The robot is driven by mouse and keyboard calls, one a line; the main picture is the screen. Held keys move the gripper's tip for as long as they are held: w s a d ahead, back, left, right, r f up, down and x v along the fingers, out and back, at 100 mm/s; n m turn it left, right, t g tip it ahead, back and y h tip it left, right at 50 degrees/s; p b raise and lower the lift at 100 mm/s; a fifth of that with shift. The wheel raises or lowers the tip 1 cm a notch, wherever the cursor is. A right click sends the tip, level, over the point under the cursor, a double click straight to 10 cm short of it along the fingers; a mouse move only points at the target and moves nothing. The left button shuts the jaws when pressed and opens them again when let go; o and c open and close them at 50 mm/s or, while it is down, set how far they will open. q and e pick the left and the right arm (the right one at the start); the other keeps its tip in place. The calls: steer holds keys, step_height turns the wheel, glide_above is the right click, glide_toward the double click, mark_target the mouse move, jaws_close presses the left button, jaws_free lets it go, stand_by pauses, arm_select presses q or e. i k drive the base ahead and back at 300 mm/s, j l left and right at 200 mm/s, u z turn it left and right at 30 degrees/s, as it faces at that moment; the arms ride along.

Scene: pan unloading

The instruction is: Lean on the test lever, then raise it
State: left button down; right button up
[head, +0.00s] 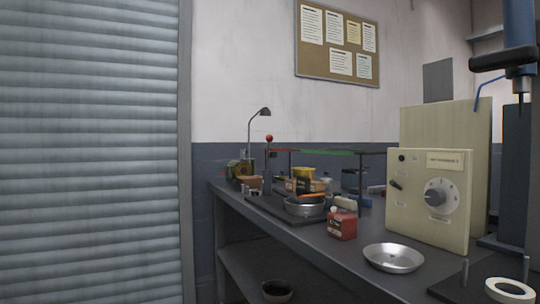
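A thin upright rod with a red ball knob (269,139) stands towards the far end of the bench and looks like a lever. A cream control box (428,222) at the right has a small black toggle (396,185) and a large round dial (440,196). No label readable here tells which is the test lever. A metal pan (306,209) with items in or behind it sits on a dark plate mid-bench. An empty shallow metal dish (393,258) lies in front of the control box. Neither of my grippers is in view.
The dark bench (345,262) runs from the right front to the far left. A red container (342,224) stands beside the pan. A desk lamp (259,113) stands at the far end. A white ring (510,290) lies at front right, below blue-and-black equipment (518,35). A shutter (90,150) fills the left.

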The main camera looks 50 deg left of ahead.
mark_target(269, 137)
steer(key=i+j+z, duration=0.15)
steer(key=j, duration=1.55)
steer(key=j+z, duration=0.2)
steer(key=j, duration=1.5)
steer(key=j+z, duration=0.15)
steer(key=j, duration=1.55)
